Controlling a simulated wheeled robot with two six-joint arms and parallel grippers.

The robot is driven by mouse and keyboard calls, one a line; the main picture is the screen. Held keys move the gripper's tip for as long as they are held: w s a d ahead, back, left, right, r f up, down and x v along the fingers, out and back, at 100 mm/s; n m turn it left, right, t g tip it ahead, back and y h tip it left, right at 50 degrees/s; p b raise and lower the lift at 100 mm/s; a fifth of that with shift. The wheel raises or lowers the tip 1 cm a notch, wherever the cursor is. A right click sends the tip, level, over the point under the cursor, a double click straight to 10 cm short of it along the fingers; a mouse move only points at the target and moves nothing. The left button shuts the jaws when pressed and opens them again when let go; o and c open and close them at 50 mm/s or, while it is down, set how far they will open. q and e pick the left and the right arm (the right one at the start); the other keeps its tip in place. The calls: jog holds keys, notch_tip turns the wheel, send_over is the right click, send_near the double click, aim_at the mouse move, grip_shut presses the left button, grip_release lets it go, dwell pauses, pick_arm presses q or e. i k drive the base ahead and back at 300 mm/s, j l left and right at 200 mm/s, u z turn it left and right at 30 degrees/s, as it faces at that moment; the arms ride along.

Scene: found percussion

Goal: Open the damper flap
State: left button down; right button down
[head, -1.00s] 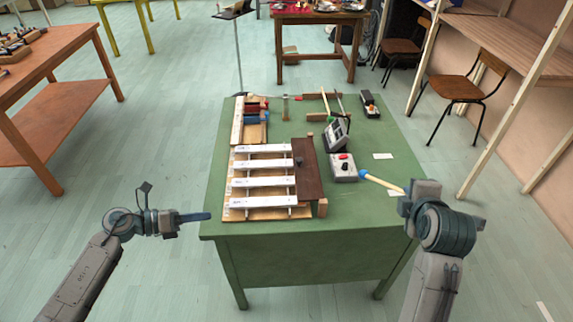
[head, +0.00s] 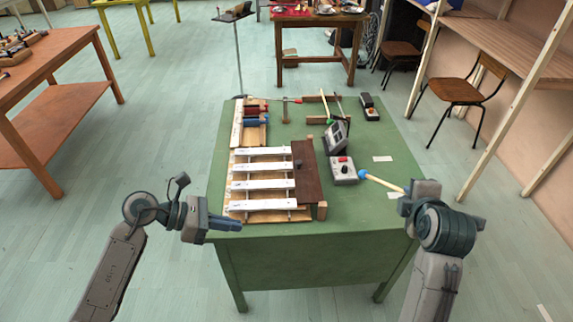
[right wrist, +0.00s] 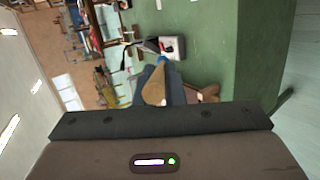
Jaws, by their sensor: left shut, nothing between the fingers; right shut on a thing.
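The damper flap looks to be the dark brown board (head: 309,175) along the right ends of the silver bars (head: 262,186), with a small dark knob (head: 298,163) on its left edge. It lies flat and appears down; I cannot tell whether it touches the bars. My left gripper (head: 236,225) is shut and empty at the green table's near left corner, short of the bars and apart from the flap. My right gripper (head: 406,193) is shut on a mallet (head: 384,183) with a blue head and wooden handle. The mallet also shows in the right wrist view (right wrist: 154,88).
A grey box with red and black knobs (head: 343,171) and a tilted dark device (head: 336,136) stand right of the flap. Red and blue items (head: 256,115) lie behind the bars. The green table (head: 350,218) is bare along its front right.

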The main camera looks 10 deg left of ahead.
aim_at(308, 187)
jog(key=i, duration=0.95)
